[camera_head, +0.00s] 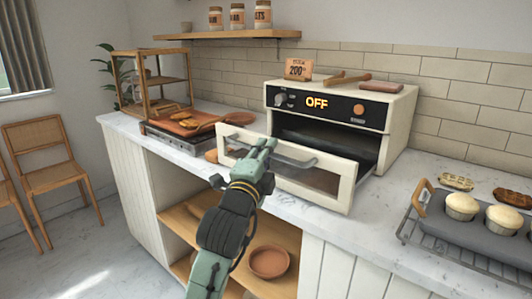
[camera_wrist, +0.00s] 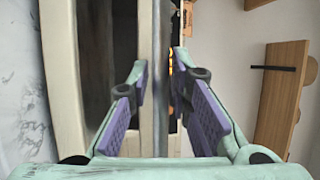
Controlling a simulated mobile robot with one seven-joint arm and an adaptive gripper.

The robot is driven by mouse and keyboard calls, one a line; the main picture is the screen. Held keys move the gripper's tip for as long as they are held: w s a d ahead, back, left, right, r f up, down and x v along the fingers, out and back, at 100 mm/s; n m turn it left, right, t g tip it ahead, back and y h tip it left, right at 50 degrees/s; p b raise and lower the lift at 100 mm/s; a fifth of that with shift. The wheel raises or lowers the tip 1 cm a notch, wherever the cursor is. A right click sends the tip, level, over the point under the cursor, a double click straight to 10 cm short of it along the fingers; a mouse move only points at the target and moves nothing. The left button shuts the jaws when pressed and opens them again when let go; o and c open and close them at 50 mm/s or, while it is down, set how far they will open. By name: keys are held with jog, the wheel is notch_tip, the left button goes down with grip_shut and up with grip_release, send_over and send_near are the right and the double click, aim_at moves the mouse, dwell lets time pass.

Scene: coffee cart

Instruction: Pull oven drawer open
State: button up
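The white oven (camera_head: 395,115) sits on the counter with its display reading OFF. Its windowed drawer front (camera_head: 345,190) stands out from the body, with a dark gap behind it. A grey bar handle (camera_head: 295,161) runs across the front. My gripper (camera_head: 262,150) is at the handle's left part in the head view. In the wrist view, my gripper (camera_wrist: 160,80) has its purple-padded fingers on either side of the upright-looking handle bar (camera_wrist: 160,125). A gap shows between the bar and the right finger; contact at the left one is unclear.
At right, a muffin tray (camera_head: 452,232) rests on a wire rack, beside pastries. At left are a griddle (camera_head: 180,135) and a wooden display case (camera_head: 150,80). A shelf (camera_head: 225,35) with jars hangs above. Bare counter lies right of the drawer.

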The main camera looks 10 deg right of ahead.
jog(key=shift+o, duration=1.1)
jog(key=v, duration=0.7)
jog(key=shift+s+a, duration=0.2)
jog(key=shift+f, duration=0.15)
